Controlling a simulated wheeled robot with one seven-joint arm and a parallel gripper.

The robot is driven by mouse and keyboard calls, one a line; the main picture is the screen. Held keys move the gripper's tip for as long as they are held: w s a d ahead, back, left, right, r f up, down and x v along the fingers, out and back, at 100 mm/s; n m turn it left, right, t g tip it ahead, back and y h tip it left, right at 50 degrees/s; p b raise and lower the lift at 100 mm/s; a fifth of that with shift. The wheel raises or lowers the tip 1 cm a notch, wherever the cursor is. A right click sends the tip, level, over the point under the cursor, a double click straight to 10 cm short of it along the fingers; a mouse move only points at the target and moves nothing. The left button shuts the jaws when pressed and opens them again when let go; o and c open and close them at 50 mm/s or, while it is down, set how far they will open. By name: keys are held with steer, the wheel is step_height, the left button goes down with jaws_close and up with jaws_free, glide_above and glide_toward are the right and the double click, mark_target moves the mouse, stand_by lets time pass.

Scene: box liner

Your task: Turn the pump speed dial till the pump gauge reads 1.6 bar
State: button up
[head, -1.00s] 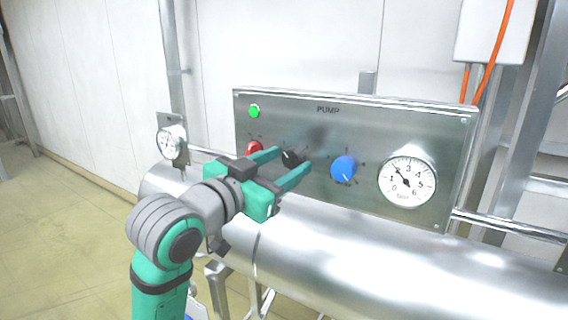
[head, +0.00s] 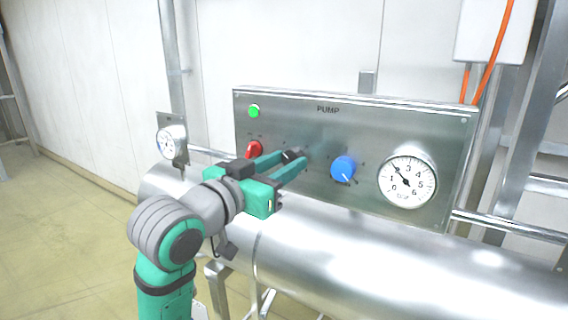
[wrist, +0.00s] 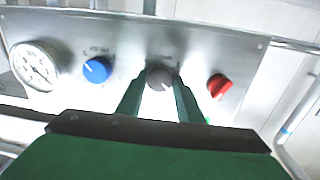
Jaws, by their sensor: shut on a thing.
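The pump panel (head: 330,125) is a steel box face marked PUMP. A dark dial (head: 293,155) sits on it between a red switch and a blue dial; in the wrist view it shows as a grey round knob (wrist: 160,78). My gripper (head: 295,158) is shut on the dark dial, one finger on each side, and the fingers partly hide it in the head view. The pump gauge (head: 407,181) is a white face numbered 0 to 6 at the panel's right. Its needle points up and left, around 2; the exact reading is too small to tell. Dial labels are unreadable.
The blue dial (head: 343,169) is close right of my fingers. The red switch (head: 254,149) is close left, below a green light (head: 254,111). A smaller gauge (head: 171,142) stands left of the panel. A shiny steel tank (head: 400,260) lies below it.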

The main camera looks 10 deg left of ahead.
steer(key=shift+n, duration=2.5)
steer(key=o, duration=1.1)
steer(key=shift+c, duration=0.2)
steer(key=shift+s, duration=0.1)
steer(key=v, duration=1)
steer(key=shift+s, duration=0.35)
steer(key=shift+a+f, duration=0.1)
steer(key=shift+f, duration=0.1)
